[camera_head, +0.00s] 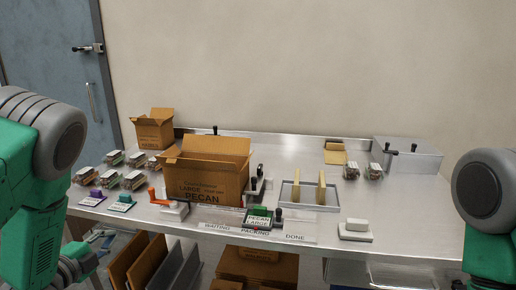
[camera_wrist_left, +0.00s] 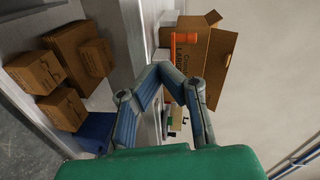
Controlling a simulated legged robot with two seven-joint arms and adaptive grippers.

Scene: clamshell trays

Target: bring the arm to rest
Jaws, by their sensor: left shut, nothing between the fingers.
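My left gripper (camera_head: 101,238) is low at the left of the head view, beside the table's front left edge. In the left wrist view its two grey-blue fingers (camera_wrist_left: 161,69) meet at the tips, shut with nothing between them. The large open pecan carton (camera_head: 205,180) stands on the table, apart from the gripper; it also shows beyond the fingers in the left wrist view (camera_wrist_left: 194,52). My right arm shows only as a green and grey part at the right edge of the head view; its gripper is not seen.
The metal table (camera_head: 320,228) carries several clamshell trays (camera_head: 113,158), a smaller open carton (camera_head: 154,130), an orange-handled tool (camera_head: 160,198), a metal rack (camera_head: 310,205) and a grey box (camera_head: 408,157). Brown cartons (camera_wrist_left: 75,50) sit below. The table's right front is mostly clear.

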